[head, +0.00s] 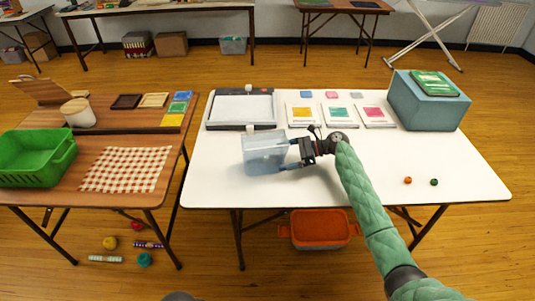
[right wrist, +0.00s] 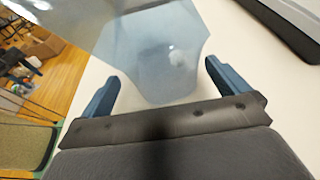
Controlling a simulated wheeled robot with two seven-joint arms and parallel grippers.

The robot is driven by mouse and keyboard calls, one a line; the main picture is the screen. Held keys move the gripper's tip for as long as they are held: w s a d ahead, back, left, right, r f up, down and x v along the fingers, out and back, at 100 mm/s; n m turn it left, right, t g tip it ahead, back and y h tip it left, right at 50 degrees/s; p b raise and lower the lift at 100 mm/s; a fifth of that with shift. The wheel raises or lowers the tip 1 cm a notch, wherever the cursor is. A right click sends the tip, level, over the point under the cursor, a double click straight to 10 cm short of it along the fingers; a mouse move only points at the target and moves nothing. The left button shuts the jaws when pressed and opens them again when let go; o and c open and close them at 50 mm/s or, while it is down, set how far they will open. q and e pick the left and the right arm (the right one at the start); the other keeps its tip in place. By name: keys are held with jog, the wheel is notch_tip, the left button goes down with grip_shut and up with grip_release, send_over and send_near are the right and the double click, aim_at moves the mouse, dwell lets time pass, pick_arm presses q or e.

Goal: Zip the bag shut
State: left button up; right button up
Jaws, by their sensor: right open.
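A see-through bluish bag (head: 264,147) stands on the white table, left of its middle and in front of the paper trimmer. My right gripper (head: 290,153) is at the bag's right side, with its fingers pointing left. In the right wrist view the gripper (right wrist: 162,80) is open. The bag's near part (right wrist: 160,60) reaches into the gap between the two blue fingers, with room on both sides. A small pale spot shows on the bag there; I cannot tell whether it is a slider or a glint. My left gripper is out of view.
The white table (head: 330,190) also holds a trimmer (head: 241,108), several colored cards, a teal box (head: 428,101) and two small balls at right. Its front middle is clear. A wooden table with a green basket (head: 38,157) stands left; an orange bin (head: 319,229) is below.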

aim_at(268, 160)
jog(key=shift+b+x, duration=0.5)
jog(key=shift+x, duration=0.75)
jog(key=shift+p+x, duration=0.6)
jog(key=shift+x, duration=0.3)
jog(key=shift+a, duration=0.4)
jog(key=shift+a+f+p, duration=0.3)
jog(key=shift+a, duration=0.35)
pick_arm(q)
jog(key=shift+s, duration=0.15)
pick_arm(e)
jog(key=shift+a, duration=0.1)
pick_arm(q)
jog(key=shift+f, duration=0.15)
